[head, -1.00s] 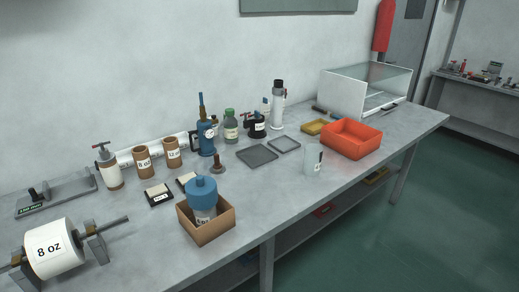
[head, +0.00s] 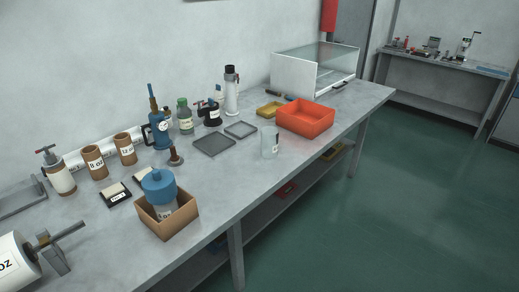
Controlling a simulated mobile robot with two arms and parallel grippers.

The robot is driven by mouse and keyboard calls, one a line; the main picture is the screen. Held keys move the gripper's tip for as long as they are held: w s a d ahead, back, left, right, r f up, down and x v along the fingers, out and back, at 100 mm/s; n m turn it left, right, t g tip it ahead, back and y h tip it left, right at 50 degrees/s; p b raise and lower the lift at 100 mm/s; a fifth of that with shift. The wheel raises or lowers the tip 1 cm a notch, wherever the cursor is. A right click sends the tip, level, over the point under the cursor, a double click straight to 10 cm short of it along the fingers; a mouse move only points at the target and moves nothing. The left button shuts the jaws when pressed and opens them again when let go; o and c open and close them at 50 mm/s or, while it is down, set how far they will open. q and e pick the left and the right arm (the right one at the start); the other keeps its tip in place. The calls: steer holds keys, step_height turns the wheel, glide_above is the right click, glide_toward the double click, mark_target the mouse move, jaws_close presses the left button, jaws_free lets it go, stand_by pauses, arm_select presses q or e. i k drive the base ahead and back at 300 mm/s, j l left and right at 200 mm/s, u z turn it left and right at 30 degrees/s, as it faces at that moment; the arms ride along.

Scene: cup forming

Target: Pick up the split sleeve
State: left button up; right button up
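I cannot tell for sure which thing is the split sleeve. Two brown cylinders stand upright near the wall: one labelled 8 oz (head: 95,163) and one labelled 12 oz (head: 125,149). No split shows on either at this size. A white cylinder with a brown base and red handle (head: 60,175) stands to their left. A white tube lies along the wall behind the brown cylinders, partly hidden by them. Neither of my grippers is in view.
On the grey bench are a cardboard box (head: 168,226) holding a blue-topped item (head: 158,184), a blue pump with gauge (head: 160,130), grey trays (head: 214,145), a clear cup (head: 269,142), and an orange bin (head: 305,117). A second bench (head: 440,65) stands beyond open green floor.

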mark_target(270, 142)
steer(key=i+j+z, duration=0.2)
steer(key=i, duration=0.3)
steer(key=i+j+z, duration=0.25)
steer(key=i, duration=0.2)
